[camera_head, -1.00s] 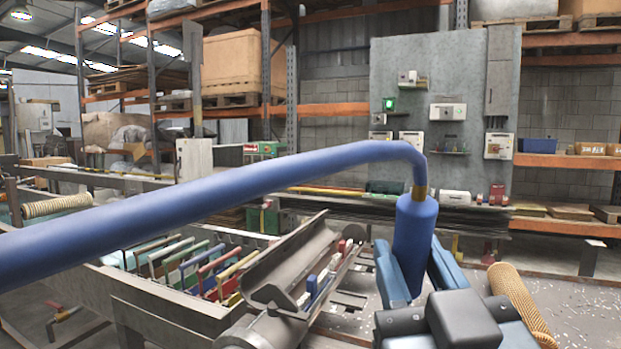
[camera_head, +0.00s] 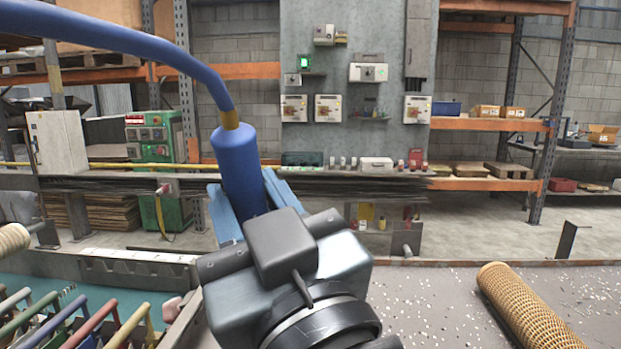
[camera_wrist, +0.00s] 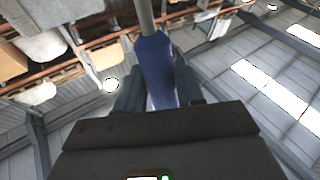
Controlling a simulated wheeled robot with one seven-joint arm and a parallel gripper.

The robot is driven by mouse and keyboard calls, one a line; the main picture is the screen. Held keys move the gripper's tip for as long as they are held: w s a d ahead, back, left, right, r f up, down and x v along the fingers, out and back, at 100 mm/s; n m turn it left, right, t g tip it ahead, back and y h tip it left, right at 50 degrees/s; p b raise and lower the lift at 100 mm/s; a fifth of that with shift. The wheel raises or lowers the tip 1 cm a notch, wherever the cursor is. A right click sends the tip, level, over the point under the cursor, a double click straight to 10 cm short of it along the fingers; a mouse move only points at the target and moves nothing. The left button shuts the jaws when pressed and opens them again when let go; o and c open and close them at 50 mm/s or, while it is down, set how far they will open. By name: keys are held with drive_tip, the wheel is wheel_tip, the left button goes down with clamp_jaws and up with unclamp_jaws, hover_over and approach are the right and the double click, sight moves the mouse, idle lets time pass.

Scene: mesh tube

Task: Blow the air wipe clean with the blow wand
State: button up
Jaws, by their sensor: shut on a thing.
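My gripper (camera_head: 252,205) is shut on the blue blow wand (camera_head: 238,165), and holds it upright with a slight tilt. A brass fitting joins the wand's top to a blue hose that runs off to the upper left. In the wrist view the blue wand (camera_wrist: 156,66) stands between the two fingers of my gripper (camera_wrist: 160,95). The wand's lower end is hidden behind my gripper and wrist. I cannot make out the air wipe for sure in the views of now.
A tan mesh tube (camera_head: 525,305) lies on the grey table (camera_head: 440,300) at the lower right, among scattered white bits. Several coloured handles (camera_head: 80,325) stand in a bin at lower left. A grey panel (camera_head: 345,70) with boxes stands behind. Free floor shows at right.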

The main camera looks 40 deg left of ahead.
drive_tip(key=shift+w+a+f+b, duration=0.2)
drive_tip(key=shift+a+f+b, duration=0.1)
drive_tip(key=f+b, duration=0.1)
drive_tip(key=w+f+b, duration=0.1)
drive_tip(key=f+b, duration=0.1)
drive_tip(key=shift+w+a+f, duration=0.15)
drive_tip(key=shift+a+f, duration=0.15)
drive_tip(key=shift+a, duration=0.05)
drive_tip(key=shift+r, duration=0.15)
idle(1.3)
